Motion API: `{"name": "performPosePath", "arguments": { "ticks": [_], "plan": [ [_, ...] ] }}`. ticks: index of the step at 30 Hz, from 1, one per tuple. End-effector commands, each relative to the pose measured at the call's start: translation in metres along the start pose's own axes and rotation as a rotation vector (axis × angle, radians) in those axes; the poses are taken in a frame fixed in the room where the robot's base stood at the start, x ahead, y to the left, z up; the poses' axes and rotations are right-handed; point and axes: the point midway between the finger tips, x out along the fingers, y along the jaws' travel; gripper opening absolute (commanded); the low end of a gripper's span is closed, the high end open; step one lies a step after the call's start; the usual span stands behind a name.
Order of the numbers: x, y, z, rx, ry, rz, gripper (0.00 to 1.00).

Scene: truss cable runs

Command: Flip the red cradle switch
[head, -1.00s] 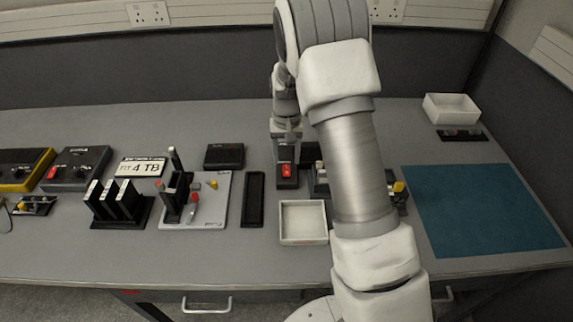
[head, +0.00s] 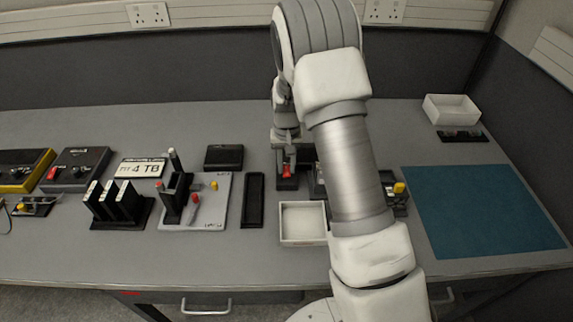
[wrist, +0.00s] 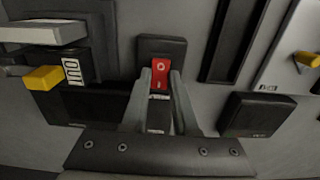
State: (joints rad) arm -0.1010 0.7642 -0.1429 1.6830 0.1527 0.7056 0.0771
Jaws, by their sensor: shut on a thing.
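The red cradle switch (head: 287,172) sits on a dark base (head: 288,184) at the back middle of the bench. In the wrist view, the red rocker (wrist: 160,70) shows a small white ring mark and stands on its black block (wrist: 162,45). My gripper (wrist: 161,76) points at it, with one finger on each side of the rocker, shut on it. In the head view my gripper (head: 287,160) comes down from above and hides part of the switch.
A white open tray (head: 303,240) lies in front of the switch. A black slotted strip (head: 253,200) and a grey board with levers (head: 215,222) are to its left. A part with a yellow knob (head: 399,188) is to the right. The blue mat (head: 480,210) is clear.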

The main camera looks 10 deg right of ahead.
Motion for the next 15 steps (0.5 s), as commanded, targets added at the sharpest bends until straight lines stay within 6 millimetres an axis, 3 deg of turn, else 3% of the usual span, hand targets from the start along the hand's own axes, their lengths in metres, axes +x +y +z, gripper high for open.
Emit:
{"name": "performPosePath", "arguments": {
  "ticks": [7,15],
  "plan": [
    [-0.0013,0.0,-0.0018,0.0,-0.017,0.0,0.0],
    [-0.0008,0.0002,-0.0067,0.001,-0.158,0.0,0.0]
  ]
}}
